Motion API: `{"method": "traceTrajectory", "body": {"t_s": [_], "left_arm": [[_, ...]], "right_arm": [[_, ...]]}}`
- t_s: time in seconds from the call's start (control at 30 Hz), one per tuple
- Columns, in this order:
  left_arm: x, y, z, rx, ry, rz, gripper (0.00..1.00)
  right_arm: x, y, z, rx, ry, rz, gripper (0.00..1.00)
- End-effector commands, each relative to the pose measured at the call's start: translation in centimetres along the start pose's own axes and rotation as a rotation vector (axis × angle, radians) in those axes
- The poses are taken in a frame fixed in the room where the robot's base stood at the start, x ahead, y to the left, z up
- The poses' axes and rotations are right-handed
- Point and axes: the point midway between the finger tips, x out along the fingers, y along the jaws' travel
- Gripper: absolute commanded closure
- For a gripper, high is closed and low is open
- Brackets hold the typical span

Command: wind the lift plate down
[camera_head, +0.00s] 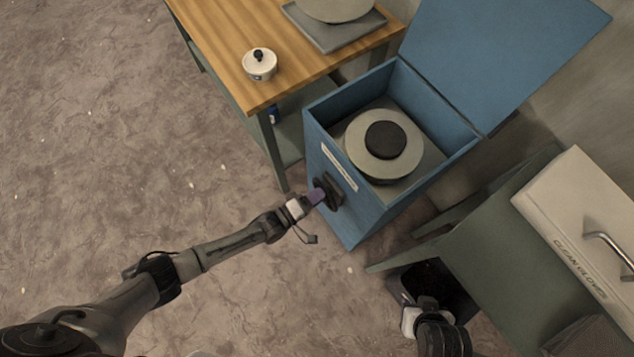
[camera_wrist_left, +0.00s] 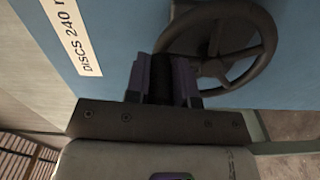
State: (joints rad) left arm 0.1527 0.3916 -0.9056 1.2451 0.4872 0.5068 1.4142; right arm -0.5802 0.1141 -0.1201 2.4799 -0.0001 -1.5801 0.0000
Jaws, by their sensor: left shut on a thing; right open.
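A blue lidded box (camera_head: 376,218) stands open, with a stack of pale round discs (camera_head: 412,146) with a dark centre inside it. A grey plate (camera_head: 431,163) shows around the stack, below the rim. A dark handwheel (camera_head: 334,188) is on the box's near left side; it also shows in the left wrist view (camera_wrist_left: 262,40). My left gripper (camera_head: 318,194) is at the wheel, its purple fingers (camera_wrist_left: 162,75) shut on the wheel's dark handle (camera_wrist_left: 160,88). My right gripper (camera_head: 425,300) is open and empty at the lower right, away from the box.
A wooden table (camera_head: 215,40) at the top holds a small white lidded pot (camera_head: 260,66) and a grey slab (camera_head: 335,38) under a round disc. A green bench (camera_head: 480,270) with a pale glove box (camera_head: 575,215) stands right. Floor at left is clear.

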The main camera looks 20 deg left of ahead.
Motion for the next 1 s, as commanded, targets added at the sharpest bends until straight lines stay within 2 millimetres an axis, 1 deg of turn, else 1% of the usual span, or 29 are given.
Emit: {"method": "traceTrajectory", "body": {"t_s": [0.1,0.13,0.37,0.6,0.73,0.87,1.0], "left_arm": [[0.0,0.1,0.0,0.001,0.001,0.002,1.0],[0.0,0.1,0.0,0.001,0.001,0.002,0.74],[0.0,0.0,0.0,0.002,0.0,0.001,0.52],[-0.1,0.0,0.0,0.002,0.0,0.0,0.52],[-0.8,0.0,0.0,0.002,0.0,-0.001,0.52],[-2.8,0.1,0.0,0.002,0.0,-0.004,0.52],[-5.6,0.1,0.0,0.002,0.0,-0.004,0.52]], "right_arm": [[0.0,0.0,0.0,0.0,0.0,0.0,0.57],[0.0,0.0,0.0,0.0,0.0,0.0,0.57],[0.0,0.2,0.0,-0.005,-0.001,0.004,0.57],[0.0,0.3,0.1,-0.01,-0.001,0.008,0.57],[-0.2,0.3,0.0,-0.01,-0.001,0.008,0.57],[-0.7,0.3,-0.2,-0.009,-0.001,0.007,0.57],[-1.1,0.2,-0.3,-0.007,-0.001,0.005,0.57]]}}
